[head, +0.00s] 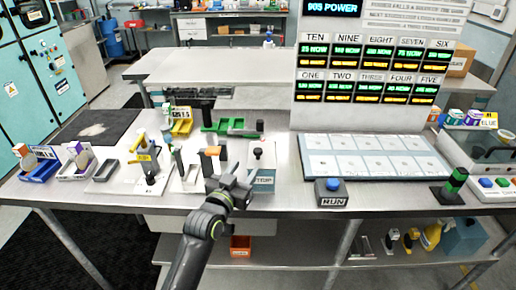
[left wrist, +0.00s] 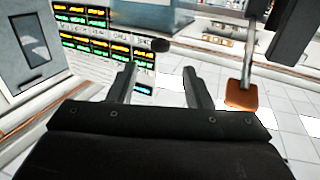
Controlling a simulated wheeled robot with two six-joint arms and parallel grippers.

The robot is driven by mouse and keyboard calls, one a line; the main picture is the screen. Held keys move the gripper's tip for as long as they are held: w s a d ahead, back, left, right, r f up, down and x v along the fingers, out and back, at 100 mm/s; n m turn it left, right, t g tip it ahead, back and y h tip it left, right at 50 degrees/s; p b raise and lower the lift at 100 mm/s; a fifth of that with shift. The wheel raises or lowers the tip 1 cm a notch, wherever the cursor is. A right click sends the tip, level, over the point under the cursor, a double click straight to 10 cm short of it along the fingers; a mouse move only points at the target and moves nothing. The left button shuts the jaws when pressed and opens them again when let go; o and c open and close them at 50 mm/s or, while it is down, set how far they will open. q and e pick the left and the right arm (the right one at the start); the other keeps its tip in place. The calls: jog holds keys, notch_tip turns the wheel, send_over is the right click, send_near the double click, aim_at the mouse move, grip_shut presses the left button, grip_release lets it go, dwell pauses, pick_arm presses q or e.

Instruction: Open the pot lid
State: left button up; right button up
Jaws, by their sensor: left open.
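My left gripper (head: 236,180) reaches in over the front edge of the bench, its jaws apart and empty. The left wrist view shows its two fingers (left wrist: 159,72) spread with a gap between them. A black round knob (head: 257,152) stands on the bench just beyond the gripper, above a box with a blue label. A black knob (left wrist: 160,45) also shows just beyond the fingertips in the left wrist view, apart from them. At the far right stands a grey vessel with a clear lid (head: 493,146); its details are too small to tell. My right gripper is not in view.
An orange-brown block (head: 213,151) stands close to the gripper, beside grey posts. The RUN box (head: 331,192), white panel (head: 375,155) and green-black post (head: 452,185) stand to the right.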

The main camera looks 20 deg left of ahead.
aim_at(256, 154)
pick_arm(q)
jog(key=w, duration=0.3)
jog(key=w+p, duration=0.1)
jog(key=w, duration=0.2)
jog(key=w+d, duration=0.1)
jog(key=w, duration=0.3)
jog(key=shift+p, duration=0.4)
jog(key=shift+c, duration=0.3)
grip_shut()
